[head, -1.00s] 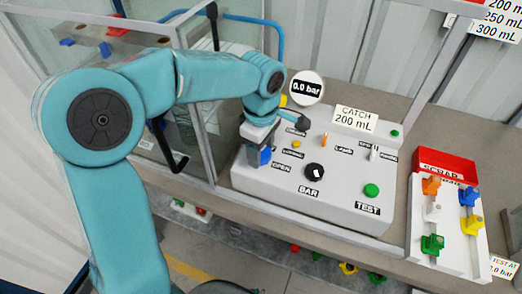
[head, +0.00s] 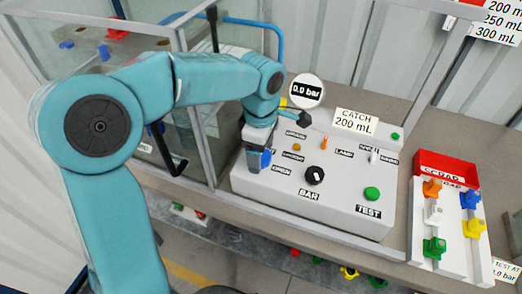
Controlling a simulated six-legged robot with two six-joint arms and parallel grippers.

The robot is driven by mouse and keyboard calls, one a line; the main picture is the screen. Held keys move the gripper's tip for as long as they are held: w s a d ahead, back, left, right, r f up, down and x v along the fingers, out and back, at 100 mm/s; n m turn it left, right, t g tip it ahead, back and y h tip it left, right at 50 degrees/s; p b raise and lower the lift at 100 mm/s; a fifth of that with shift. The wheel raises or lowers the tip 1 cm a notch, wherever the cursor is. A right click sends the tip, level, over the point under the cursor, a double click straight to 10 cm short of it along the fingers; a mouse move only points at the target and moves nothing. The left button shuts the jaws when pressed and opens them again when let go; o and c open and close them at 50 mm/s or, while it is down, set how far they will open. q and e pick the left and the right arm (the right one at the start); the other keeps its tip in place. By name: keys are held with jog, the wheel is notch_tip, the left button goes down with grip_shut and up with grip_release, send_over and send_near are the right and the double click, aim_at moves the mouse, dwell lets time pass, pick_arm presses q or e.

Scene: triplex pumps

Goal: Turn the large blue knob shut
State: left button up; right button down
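The large blue knob (head: 265,159) sits at the left end of the white control box, beside the OPEN label (head: 281,170). My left gripper (head: 254,168) reaches down over it from above, with its fingers at the knob's left side. The arm and gripper cover part of the knob, and I cannot tell whether the fingers touch it or how far they are apart. My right gripper is not in view.
The white control box (head: 260,197) carries a black BAR knob (head: 314,175), a green TEST button (head: 372,194) and small switches. The gauge (head: 307,90) reads 0.0 bar. A glass-walled frame stands left. A red tray (head: 446,168) and a valve rack (head: 451,245) stand right.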

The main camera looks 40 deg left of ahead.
pick_arm(q)
notch_tip(320, 180, up, 16)
jog(key=p, duration=0.2)
jog(key=shift+r, duration=0.15)
jog(key=shift+s, duration=0.15)
dwell(0.7)
